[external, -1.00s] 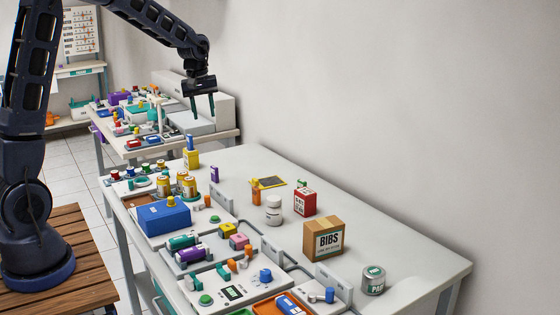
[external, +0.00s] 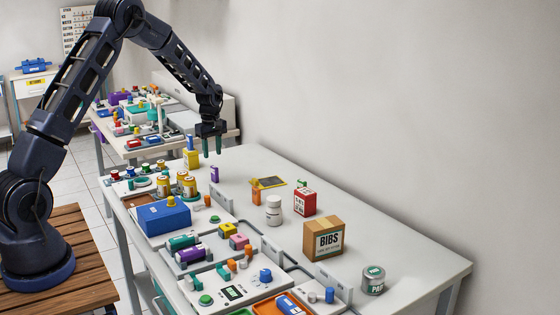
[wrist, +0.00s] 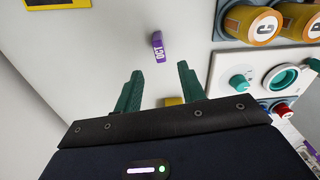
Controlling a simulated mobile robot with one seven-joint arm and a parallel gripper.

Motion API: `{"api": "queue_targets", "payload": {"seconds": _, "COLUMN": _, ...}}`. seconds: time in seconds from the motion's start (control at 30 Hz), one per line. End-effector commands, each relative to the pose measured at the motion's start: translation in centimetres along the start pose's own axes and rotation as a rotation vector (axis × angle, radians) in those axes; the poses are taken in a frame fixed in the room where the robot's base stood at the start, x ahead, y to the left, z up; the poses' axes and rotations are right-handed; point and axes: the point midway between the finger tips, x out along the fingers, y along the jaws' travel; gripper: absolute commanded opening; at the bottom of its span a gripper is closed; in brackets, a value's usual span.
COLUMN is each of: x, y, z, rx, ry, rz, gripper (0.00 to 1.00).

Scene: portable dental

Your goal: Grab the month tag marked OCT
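The purple OCT tag (external: 214,174) stands on the white table in the external view, near the far end. In the wrist view the purple tag (wrist: 158,46) shows white letters OCT on its side. My gripper (external: 212,153) is above the tag in the external view, pointing down. In the wrist view my gripper (wrist: 160,72) is open, with two green fingers apart and nothing held between them. The tag lies just beyond the fingertips, roughly in line with the gap, and is not touched.
Amber jars (external: 187,186) and a panel with knobs (wrist: 245,85) are nearby. A yellow-edged dark plate (external: 270,183) and an orange bottle (external: 256,193) lie to the right.

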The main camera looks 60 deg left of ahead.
Motion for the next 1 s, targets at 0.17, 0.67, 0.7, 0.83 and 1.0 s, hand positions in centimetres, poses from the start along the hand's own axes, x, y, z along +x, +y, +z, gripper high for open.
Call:
{"api": "queue_targets", "payload": {"seconds": 0.17, "x": 2.6, "y": -0.1, "z": 0.0, "rx": 0.001, "ry": -0.002, "rz": -0.002, "gripper": 0.40}}
{"api": "queue_targets", "payload": {"seconds": 0.67, "x": 7.3, "y": -0.1, "z": 0.3, "rx": 0.001, "ry": -0.002, "rz": -0.003, "gripper": 0.40}}
{"api": "queue_targets", "payload": {"seconds": 0.7, "x": 7.9, "y": -0.2, "z": 0.3, "rx": 0.001, "ry": -0.002, "rz": -0.003, "gripper": 0.40}}
{"api": "queue_targets", "payload": {"seconds": 0.83, "x": 9.4, "y": -0.1, "z": 0.3, "rx": 0.001, "ry": -0.001, "rz": -0.002, "gripper": 0.40}}
{"api": "queue_targets", "payload": {"seconds": 1.0, "x": 9.8, "y": -0.1, "z": 0.3, "rx": 0.001, "ry": -0.001, "rz": -0.001, "gripper": 0.40}}
